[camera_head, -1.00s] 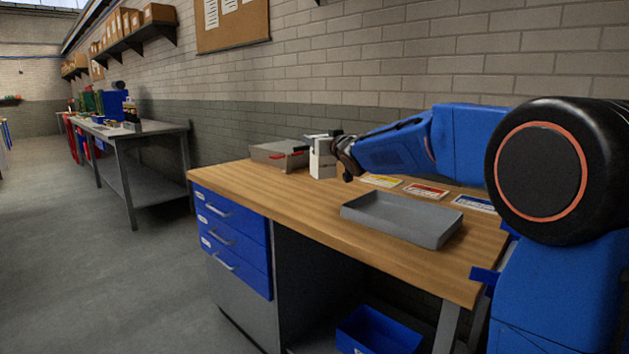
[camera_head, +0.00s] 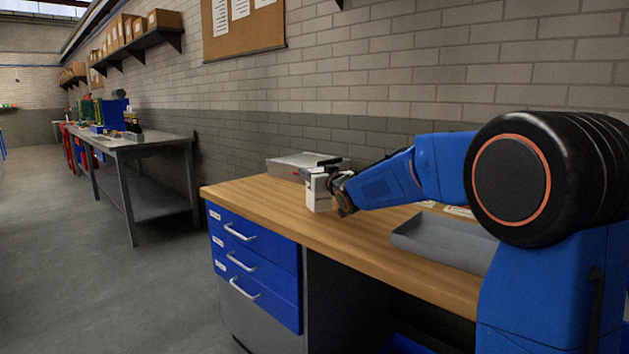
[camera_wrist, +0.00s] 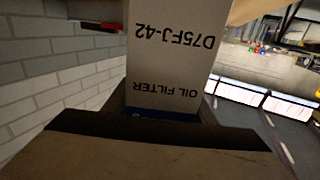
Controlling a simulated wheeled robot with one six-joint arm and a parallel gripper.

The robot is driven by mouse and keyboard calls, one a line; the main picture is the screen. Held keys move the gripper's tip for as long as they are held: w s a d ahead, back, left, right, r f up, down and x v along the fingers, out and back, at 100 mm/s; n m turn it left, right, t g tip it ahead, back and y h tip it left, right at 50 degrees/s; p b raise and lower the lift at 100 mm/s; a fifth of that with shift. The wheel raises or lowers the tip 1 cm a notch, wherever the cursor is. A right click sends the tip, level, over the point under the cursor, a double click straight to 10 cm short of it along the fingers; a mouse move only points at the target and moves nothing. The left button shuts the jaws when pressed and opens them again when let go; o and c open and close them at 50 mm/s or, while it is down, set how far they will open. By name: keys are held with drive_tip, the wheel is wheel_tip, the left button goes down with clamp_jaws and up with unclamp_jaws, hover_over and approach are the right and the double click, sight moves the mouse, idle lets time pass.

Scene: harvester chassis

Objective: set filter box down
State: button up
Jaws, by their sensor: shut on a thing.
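The filter box (camera_head: 318,192) is a small white carton near the back left part of the wooden workbench (camera_head: 262,200). In the wrist view the filter box (camera_wrist: 172,50) fills the upper middle, with "OIL FILTER" and "D75FJ-42" printed upside down. My gripper (camera_head: 334,188) is shut on it from the right, and the box looks upright. Its base is at or just above the bench top; I cannot tell whether it touches. The wrist view shows my gripper (camera_wrist: 160,125) dark and close against the box's lower end.
A grey metal case (camera_head: 297,165) lies on the bench just behind the box. A grey tray (camera_head: 440,243) lies to the right, partly behind my arm. Bare wood is free in front and to the left of the box. Blue drawers (camera_head: 255,262) are below.

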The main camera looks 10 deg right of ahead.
sight(320, 202)
drive_tip(key=shift+f, duration=1.2)
drive_tip(key=o, duration=1.4)
drive_tip(key=shift+f, duration=0.1)
drive_tip(key=shift+s+d, duration=0.1)
drive_tip(key=shift+s, duration=0.15)
drive_tip(key=v, duration=1.1)
drive_tip(key=shift+s, duration=0.3)
drive_tip(key=shift+d, duration=0.15)
